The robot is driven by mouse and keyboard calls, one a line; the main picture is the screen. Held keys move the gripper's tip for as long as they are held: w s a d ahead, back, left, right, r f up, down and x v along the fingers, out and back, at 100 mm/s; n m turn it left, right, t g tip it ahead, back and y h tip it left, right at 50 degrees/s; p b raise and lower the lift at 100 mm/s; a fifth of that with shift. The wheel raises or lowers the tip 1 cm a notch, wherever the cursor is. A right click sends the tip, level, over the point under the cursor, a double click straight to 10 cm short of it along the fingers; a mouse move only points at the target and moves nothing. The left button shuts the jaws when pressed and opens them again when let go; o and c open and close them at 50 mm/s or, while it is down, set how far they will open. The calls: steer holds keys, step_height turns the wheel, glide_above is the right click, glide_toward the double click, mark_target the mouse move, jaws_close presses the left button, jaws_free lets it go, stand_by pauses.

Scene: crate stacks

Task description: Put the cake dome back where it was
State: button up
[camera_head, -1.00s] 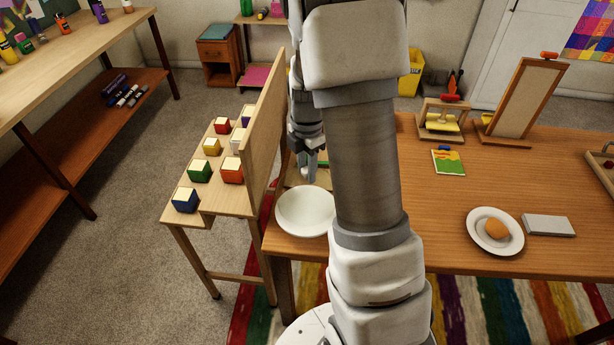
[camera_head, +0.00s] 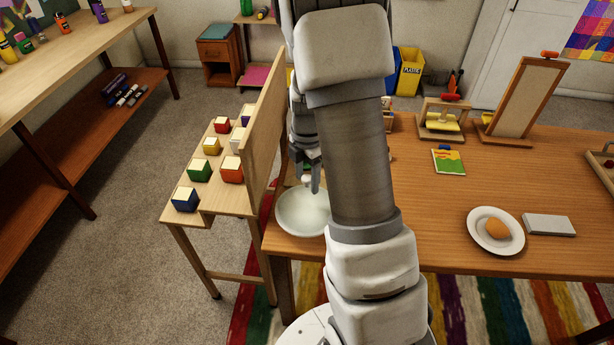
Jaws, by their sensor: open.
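A pale, whitish round piece (camera_head: 300,212), which looks like the cake dome, rests at the left end of the wooden table, close to its front edge. My gripper (camera_head: 312,188) points down over the far part of it, its fingers open. My arm hides the right edge of the dome, and I cannot tell whether the fingertips touch it. A white plate (camera_head: 481,241) with a brown round item (camera_head: 496,229) on it stands uncovered on the right part of the table.
A tall wooden panel (camera_head: 264,125) stands just left of my gripper, beside a stand with several coloured blocks (camera_head: 231,170). A grey slab (camera_head: 549,225) lies right of the plate. A picture card (camera_head: 448,161) and wooden frames stand farther back. The table's middle front is clear.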

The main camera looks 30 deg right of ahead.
step_height(320, 180, up, 12)
steer(key=s+a+r+m+t, duration=0.2)
steer(key=s+a+r+m, duration=0.4)
steer(key=s+m, duration=0.3)
steer(key=s+a+r+m+t, duration=0.3)
steer(key=s+a+r+m, duration=0.3)
steer(key=s+m, duration=0.3)
steer(key=shift+s+a+r+m+t+p, duration=0.4)
steer(key=shift+r+m, duration=0.3)
steer(key=shift+m, duration=0.4)
steer(key=shift+d, duration=0.15)
